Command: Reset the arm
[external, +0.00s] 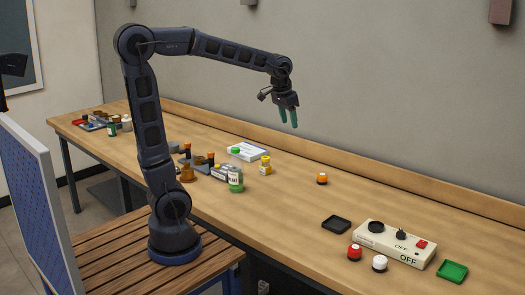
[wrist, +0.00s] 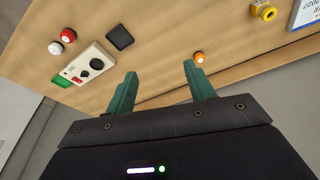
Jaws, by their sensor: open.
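My gripper (external: 288,117) is raised well above the bench with its green fingers pointing down. In the wrist view my gripper (wrist: 157,82) has its two fingers spread apart with nothing between them. My dark arm reaches out to the right from its base at the bench's front edge. No object touches the gripper.
The wooden bench (external: 290,215) holds an off-white switch box (external: 395,245), red button (external: 354,252), white button (external: 379,263), black tray (external: 336,224), green tray (external: 453,271) and orange button (external: 322,179). Bottles, including a green-capped one (external: 235,179), cluster near my arm. The bench centre is mostly clear.

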